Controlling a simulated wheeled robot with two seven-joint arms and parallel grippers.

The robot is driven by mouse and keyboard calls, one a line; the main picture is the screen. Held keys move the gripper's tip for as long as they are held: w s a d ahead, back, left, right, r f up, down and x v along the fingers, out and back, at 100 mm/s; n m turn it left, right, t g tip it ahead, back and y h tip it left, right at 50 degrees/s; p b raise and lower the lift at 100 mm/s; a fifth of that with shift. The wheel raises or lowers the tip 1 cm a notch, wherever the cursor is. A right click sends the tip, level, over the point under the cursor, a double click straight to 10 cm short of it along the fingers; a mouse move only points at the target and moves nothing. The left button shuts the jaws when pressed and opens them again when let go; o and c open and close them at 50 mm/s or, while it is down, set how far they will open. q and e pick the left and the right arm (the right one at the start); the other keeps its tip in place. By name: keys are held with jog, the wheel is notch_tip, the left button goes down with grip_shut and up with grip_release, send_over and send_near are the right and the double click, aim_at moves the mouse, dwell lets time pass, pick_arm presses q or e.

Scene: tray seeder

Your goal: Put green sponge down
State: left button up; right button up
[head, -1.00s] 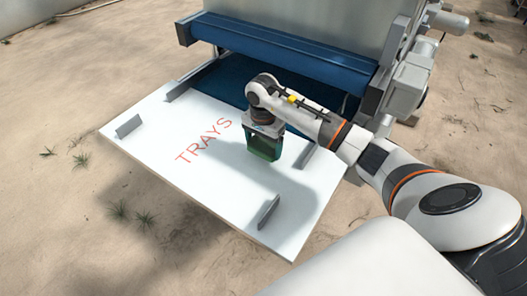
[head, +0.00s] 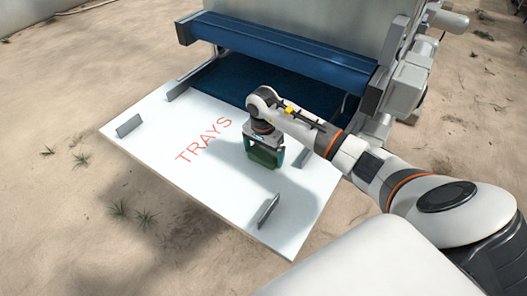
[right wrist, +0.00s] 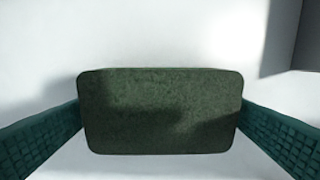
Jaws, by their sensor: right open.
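The green sponge (head: 264,157) is at my right gripper, over the white board marked TRAYS (head: 160,125). In the right wrist view the dark green sponge (right wrist: 160,110) lies flat between the two teal fingers, with the white surface around it. My right gripper (head: 265,160) points down around the sponge and is open. In the right wrist view its fingers (right wrist: 160,125) stand at the left and right ends of the sponge. Any gap at the sponge's ends is too small to tell. My left gripper is not in view.
Grey upright guides stand on the board, at the left (head: 129,125) and at the front right (head: 269,210). A machine with a blue roller cover (head: 285,48) and dark blue belt (head: 225,82) stands behind. The left part of the board is clear.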

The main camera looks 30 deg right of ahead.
aim_at(263, 153)
jog(key=shift+r, duration=0.5)
notch_tip(263, 153, up, 11)
jog(key=b, duration=0.2)
